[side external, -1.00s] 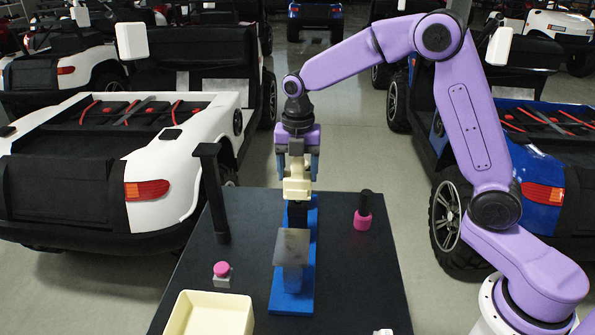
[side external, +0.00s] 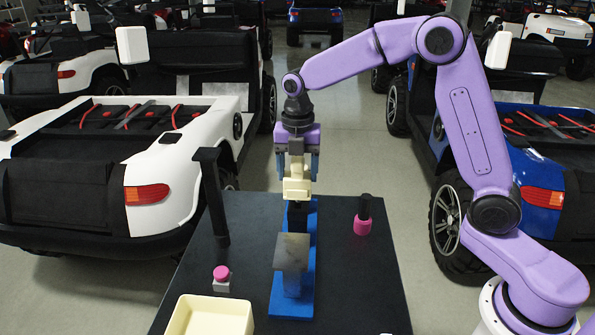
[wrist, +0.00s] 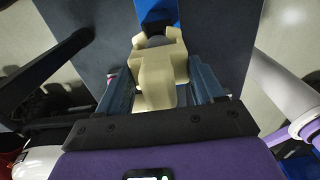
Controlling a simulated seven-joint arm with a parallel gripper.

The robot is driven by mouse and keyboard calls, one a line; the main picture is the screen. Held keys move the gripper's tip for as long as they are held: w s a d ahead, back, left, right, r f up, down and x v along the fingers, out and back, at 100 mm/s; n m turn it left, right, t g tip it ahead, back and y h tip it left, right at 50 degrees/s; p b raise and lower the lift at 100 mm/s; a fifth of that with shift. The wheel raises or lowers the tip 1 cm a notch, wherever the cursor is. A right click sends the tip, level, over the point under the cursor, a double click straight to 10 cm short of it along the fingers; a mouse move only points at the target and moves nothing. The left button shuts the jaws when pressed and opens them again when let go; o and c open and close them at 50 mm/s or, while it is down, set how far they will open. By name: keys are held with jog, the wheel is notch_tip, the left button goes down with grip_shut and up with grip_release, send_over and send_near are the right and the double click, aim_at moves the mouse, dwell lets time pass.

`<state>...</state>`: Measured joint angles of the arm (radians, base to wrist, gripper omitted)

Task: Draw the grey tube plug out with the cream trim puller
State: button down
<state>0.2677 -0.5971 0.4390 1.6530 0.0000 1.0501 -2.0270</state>
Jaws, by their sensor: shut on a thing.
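My gripper (side external: 298,176) is shut on the cream trim puller (side external: 297,188) and holds it upright above the blue base (side external: 291,304). In the wrist view, the puller (wrist: 158,75) sits between the two blue-grey fingers (wrist: 160,92). Its forked far end lies around a grey rounded piece (wrist: 157,41), which may be the grey tube plug. A black block (side external: 298,217) stands on the base directly below the puller. In the side view the plug cannot be made out, and whether the puller touches it cannot be told.
A grey block (side external: 292,252) stands on the base in front of the puller. A black post (side external: 212,195) and a pink button (side external: 221,273) are to the left. A cream bin (side external: 210,315) is at the front. A pink-and-black item (side external: 363,217) stands right. The table's right side is mostly clear.

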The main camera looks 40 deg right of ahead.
aim_at(296, 166)
jog(key=shift+r, duration=1.75)
dwell(0.4)
jog(key=shift+s+a, duration=0.1)
jog(key=shift+s+a+f+m, duration=0.15)
jog(key=shift+s+a+m, duration=0.75)
jog(key=shift+s+a, duration=0.35)
jog(key=s+m, duration=0.1)
jog(key=m, duration=0.1)
jog(key=s+f+m, duration=0.1)
jog(key=m, duration=0.1)
jog(key=shift+d+f, duration=0.1)
jog(key=s+d+f+m, duration=0.25)
jog(key=d+m, duration=0.35)
jog(key=m, duration=0.4)
jog(key=s+d+f+m, duration=0.1)
jog(key=d+f+m, duration=0.4)
jog(key=m, duration=0.6)
notch_tip(296, 166, up, 10)
jog(key=r, duration=0.1)
notch_tip(296, 166, down, 6)
jog(key=s, duration=0.2)
jog(key=shift+d, duration=0.35)
